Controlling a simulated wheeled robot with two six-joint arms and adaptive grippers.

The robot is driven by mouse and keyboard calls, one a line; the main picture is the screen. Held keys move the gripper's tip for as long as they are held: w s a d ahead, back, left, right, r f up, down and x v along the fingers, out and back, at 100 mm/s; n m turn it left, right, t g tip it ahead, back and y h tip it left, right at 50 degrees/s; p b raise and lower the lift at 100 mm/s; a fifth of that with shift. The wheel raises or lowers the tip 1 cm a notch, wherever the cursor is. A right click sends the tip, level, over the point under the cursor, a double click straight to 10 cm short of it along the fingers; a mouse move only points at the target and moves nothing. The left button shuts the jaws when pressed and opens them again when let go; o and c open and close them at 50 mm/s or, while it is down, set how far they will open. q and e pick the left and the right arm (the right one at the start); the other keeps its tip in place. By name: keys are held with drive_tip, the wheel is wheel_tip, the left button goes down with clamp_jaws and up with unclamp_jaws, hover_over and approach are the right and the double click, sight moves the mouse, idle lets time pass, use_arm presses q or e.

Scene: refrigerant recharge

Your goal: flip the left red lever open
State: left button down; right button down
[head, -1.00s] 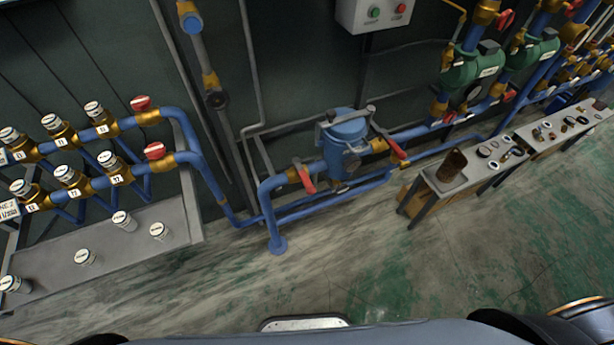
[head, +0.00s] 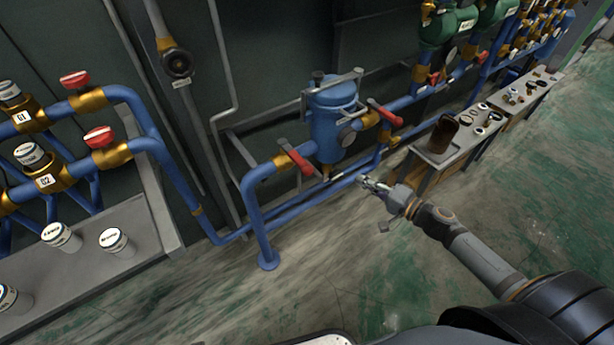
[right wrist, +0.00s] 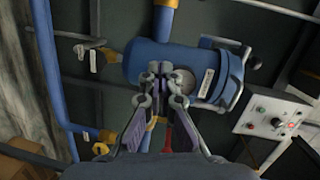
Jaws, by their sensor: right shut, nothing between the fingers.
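The left red lever (head: 297,160) sits on a brass valve left of the blue canister (head: 325,120), its handle slanting down to the right, across the pipe. The right red lever (head: 385,113) is on the canister's other side. My right gripper (head: 366,182) is below and right of the canister, apart from the left lever. In the right wrist view, its shut, empty fingers (right wrist: 164,72) appear in front of the canister (right wrist: 205,72). A red part (right wrist: 168,136), seemingly the right lever, shows partly behind them; I cannot make out the left lever there. My left gripper is out of view.
Blue pipes (head: 251,215) run low in front of the wall. A bench (head: 462,150) with small parts and a brown cup stands right of the canister. A grey table (head: 150,222) with white-capped cylinders is at left. The floor in front is clear.

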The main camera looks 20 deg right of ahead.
sight(293, 155)
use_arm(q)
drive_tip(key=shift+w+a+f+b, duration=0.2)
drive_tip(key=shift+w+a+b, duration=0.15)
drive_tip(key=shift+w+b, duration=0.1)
use_arm(e)
drive_tip(key=shift+m+t+y, duration=0.3)
drive_tip(key=shift+t+y, duration=0.1)
drive_tip(key=shift+y, duration=0.5)
drive_tip(key=a+r, duration=0.1)
drive_tip(key=r, duration=0.1)
drive_tip(key=a+r, duration=0.2)
drive_tip(key=shift+a+r, duration=0.15)
drive_tip(key=shift+r, duration=0.1)
